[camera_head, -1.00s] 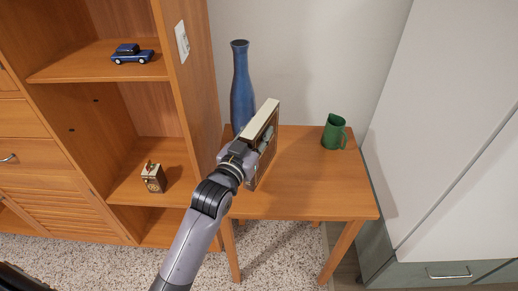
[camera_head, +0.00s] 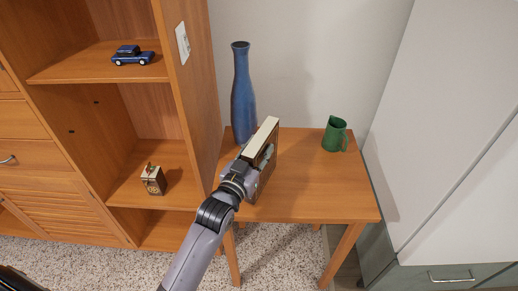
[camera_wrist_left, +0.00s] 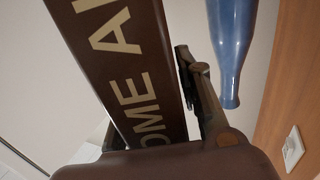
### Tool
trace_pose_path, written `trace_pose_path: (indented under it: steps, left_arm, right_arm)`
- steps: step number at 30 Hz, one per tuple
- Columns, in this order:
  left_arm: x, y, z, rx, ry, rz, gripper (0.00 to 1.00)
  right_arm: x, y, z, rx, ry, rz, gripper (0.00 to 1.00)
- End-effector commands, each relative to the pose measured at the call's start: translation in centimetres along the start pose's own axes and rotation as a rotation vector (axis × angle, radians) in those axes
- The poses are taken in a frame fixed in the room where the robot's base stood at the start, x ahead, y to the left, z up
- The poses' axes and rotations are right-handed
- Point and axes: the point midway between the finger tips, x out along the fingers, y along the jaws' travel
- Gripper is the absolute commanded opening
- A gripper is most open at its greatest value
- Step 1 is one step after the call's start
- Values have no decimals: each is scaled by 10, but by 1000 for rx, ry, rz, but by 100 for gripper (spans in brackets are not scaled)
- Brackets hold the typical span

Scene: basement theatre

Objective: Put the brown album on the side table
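The brown album (camera_head: 268,165), with pale page edges along its top, stands upright over the left part of the wooden side table (camera_head: 318,190). My left gripper (camera_head: 260,163) is shut on it, with a finger along its side. Whether its bottom edge touches the tabletop is hidden behind the gripper and arm. In the left wrist view, the album (camera_wrist_left: 120,65) shows large pale lettering on its brown face, and one finger of the left gripper (camera_wrist_left: 195,85) lies against its right side. My right gripper is not in view.
A tall blue vase (camera_head: 242,95) stands close behind the album, and shows in the left wrist view (camera_wrist_left: 231,45). A green pitcher (camera_head: 334,134) stands at the table's back right. The table's middle and front right are clear. A wooden shelf unit (camera_head: 190,100) adjoins the left side.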

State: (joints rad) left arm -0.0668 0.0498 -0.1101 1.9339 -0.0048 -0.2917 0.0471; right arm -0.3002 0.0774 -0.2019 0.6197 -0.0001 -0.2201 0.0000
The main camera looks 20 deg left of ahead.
Motion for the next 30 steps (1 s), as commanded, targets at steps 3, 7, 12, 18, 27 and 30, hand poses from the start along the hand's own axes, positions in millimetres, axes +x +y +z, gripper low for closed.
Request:
trace_pose_path:
  steps: [3, 7, 12, 18, 27, 30]
  left_arm:
    - [0, 0, 0, 0, 0, 0, 42]
    - [0, 0, 0, 0, 0, 0, 48]
    - [0, 0, 0, 0, 0, 0, 48]
    - [-5, 0, -2, 0, -1, 0, 48]
    - [-62, 0, -1, 1, -3, 0, 48]
    - [-81, 0, -1, 0, -3, 0, 48]
  right_arm:
    - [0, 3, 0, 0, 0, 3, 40]
    - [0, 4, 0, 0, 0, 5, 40]
    - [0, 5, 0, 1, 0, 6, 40]
    - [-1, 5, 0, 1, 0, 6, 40]
    - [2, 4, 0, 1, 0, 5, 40]
    - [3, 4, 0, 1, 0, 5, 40]
